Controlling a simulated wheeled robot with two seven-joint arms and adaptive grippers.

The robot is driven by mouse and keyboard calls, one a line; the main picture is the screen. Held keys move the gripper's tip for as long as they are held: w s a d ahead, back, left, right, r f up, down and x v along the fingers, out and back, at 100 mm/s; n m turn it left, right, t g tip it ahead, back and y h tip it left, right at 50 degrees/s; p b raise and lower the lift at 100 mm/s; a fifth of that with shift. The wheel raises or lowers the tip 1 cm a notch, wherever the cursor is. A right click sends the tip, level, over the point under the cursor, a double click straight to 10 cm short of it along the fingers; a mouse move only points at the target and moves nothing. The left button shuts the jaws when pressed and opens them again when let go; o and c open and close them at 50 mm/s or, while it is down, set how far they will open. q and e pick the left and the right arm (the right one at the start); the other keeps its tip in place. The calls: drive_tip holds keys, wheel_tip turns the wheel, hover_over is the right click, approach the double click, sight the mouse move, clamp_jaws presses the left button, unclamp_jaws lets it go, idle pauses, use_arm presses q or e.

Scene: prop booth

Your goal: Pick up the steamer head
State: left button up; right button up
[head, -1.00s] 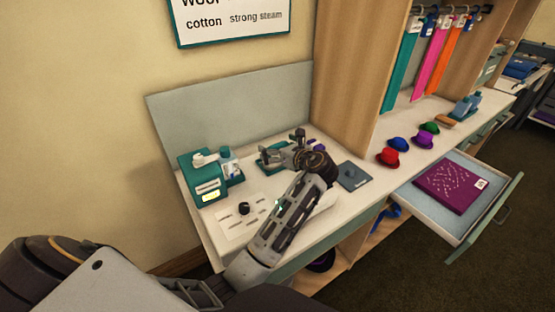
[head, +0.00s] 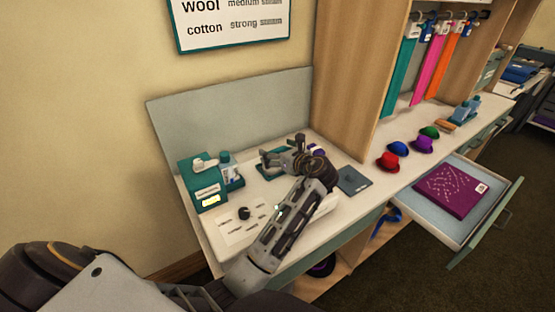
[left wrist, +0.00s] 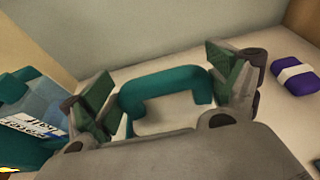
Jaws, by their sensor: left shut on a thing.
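A teal looped piece (left wrist: 165,85) with a pale inside lies between the fingers of my left gripper (left wrist: 165,90) in the left wrist view. The fingers are wide apart and shut on it. In the head view the left gripper (head: 280,160) is low over the counter, and it hides most of this teal piece (head: 265,170). I cannot tell whether it is the steamer head. A white nozzle-shaped piece (head: 205,163) lies on top of a teal box (head: 204,190) with a lit yellow label, left of the gripper. My right gripper is not in view.
A bottle (head: 227,166) stands beside the teal box. A white sheet (head: 240,228) with a black knob lies in front. A dark flat pad (head: 352,180) and several small hats (head: 390,162) lie to the right. An open drawer (head: 470,220) juts out at right.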

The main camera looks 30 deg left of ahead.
use_arm(q)
drive_tip(key=shift+r, duration=0.2)
drive_tip(key=shift+r, duration=0.6)
wheel_tip(320, 180, up, 7)
drive_tip(key=shift+f+p, duration=0.1)
drive_tip(key=shift+p, duration=0.6)
drive_tip(key=shift+r, duration=0.85)
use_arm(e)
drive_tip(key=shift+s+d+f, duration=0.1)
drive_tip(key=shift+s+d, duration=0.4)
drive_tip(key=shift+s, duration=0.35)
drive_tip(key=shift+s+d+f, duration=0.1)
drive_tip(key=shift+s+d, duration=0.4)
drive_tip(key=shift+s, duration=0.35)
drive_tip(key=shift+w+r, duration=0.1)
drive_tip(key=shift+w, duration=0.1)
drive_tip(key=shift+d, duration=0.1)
